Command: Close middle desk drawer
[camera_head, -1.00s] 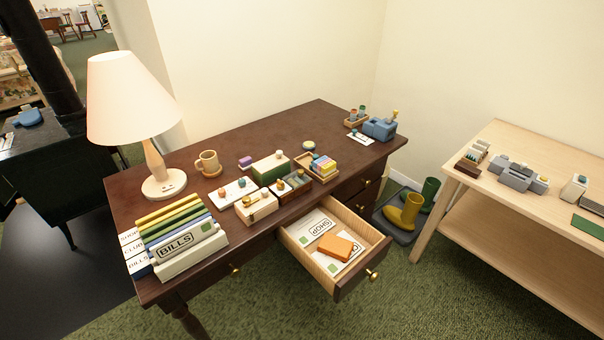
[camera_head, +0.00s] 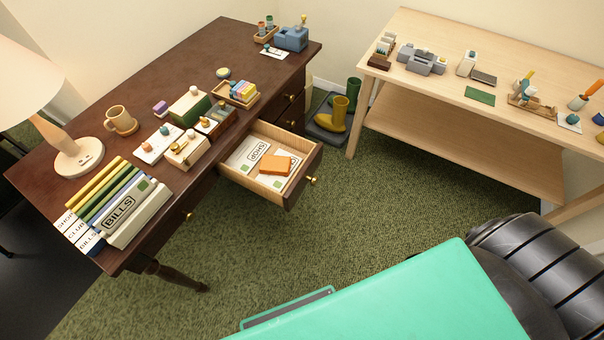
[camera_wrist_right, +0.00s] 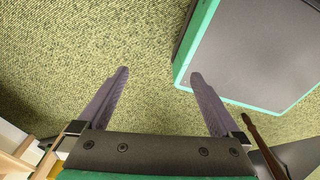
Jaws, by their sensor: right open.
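The dark brown desk (camera_head: 190,75) has one drawer (camera_head: 300,183) pulled out, in the middle of its front side, with a brass knob (camera_head: 311,180). My left gripper is out of view.
Folders (camera_head: 117,208), a lamp (camera_head: 70,150), a mug (camera_head: 121,120) and small items stand on the desk. A pale wooden table (camera_head: 470,110) stands at right. Carpet (camera_head: 250,250) before the drawer is clear.

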